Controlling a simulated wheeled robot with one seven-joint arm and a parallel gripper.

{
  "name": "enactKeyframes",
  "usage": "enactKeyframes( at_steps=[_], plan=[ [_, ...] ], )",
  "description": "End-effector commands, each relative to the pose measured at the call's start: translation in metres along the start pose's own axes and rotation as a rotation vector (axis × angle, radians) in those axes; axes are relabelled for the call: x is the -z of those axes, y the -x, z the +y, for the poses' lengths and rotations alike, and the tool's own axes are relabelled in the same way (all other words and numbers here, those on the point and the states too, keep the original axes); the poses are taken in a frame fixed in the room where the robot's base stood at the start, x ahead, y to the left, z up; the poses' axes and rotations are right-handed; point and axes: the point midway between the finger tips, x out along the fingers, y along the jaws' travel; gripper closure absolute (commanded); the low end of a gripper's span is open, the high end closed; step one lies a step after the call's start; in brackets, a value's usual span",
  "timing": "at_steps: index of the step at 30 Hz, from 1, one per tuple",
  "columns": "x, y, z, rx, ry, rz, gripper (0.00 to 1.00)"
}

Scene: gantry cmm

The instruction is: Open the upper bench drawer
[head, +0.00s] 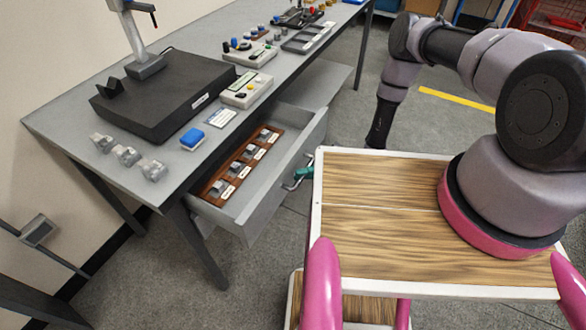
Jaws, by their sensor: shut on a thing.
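The upper bench drawer (285,163) is pulled out from under the grey bench, and its inside shows. A brown wooden rack (236,168) with several labelled metal blocks lies in it. The drawer's bar handle (290,186) is on its front face, towards the wooden-topped cart. My gripper (300,175) shows only as teal fingertips at the handle, shut on it. The rest of the gripper is hidden behind the cart's edge. My arm comes down behind the cart's far edge.
The bench top (185,60) carries a black-based stand (165,95), a blue block (192,138), clear pieces (126,155) and control boxes (246,89). The cart top (375,205) stands close to the drawer front. Grey floor is clear beyond the cart.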

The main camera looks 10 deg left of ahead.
Motion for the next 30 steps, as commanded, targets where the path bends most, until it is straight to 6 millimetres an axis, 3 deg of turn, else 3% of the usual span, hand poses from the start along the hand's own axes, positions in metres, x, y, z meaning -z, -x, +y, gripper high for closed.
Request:
enactKeyframes(
  at_steps=[12, 28, 29, 30],
  plan=[
    [0.039, 0.039, 0.010, 0.002, 0.001, 0.000, 1.00],
    [0.044, 0.044, 0.011, 0.002, 0.001, 0.002, 1.00],
    [0.044, 0.044, 0.011, 0.002, 0.001, 0.002, 0.71],
    [0.044, 0.044, 0.011, 0.002, 0.001, 0.002, 0.56]
  ],
)
